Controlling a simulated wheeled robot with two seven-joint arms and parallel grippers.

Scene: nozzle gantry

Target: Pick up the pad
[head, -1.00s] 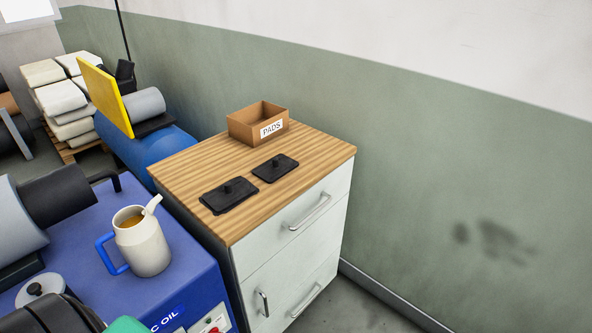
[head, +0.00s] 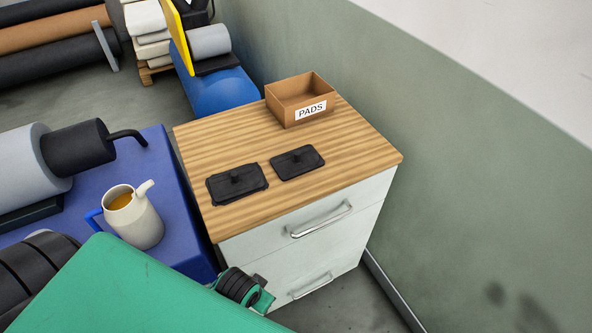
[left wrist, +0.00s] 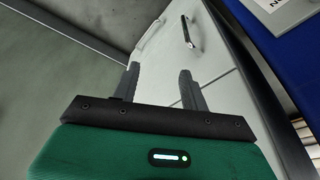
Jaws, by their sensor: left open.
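Two black rectangular pads, each with a small knob on top, lie flat on the wood-topped cabinet (head: 228,148). The left pad (head: 250,186) is near the top's front-left edge, and the right pad (head: 310,166) is beside it, a small gap apart. My left gripper shows in the left wrist view (left wrist: 160,85), open and empty, its two dark fingers in front of the white cabinet drawers and handles. It is apart from both pads, which do not show in that view. My green arm parts cross the bottom of the head view. My right gripper is not visible.
An open brown box (head: 286,110) labelled PADS stands at the back of the cabinet top. A cream jug (head: 142,226) of amber liquid stands on the blue unit (head: 182,203) to the left. The green wall (head: 450,190) is close on the right. Bare wood surrounds the pads.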

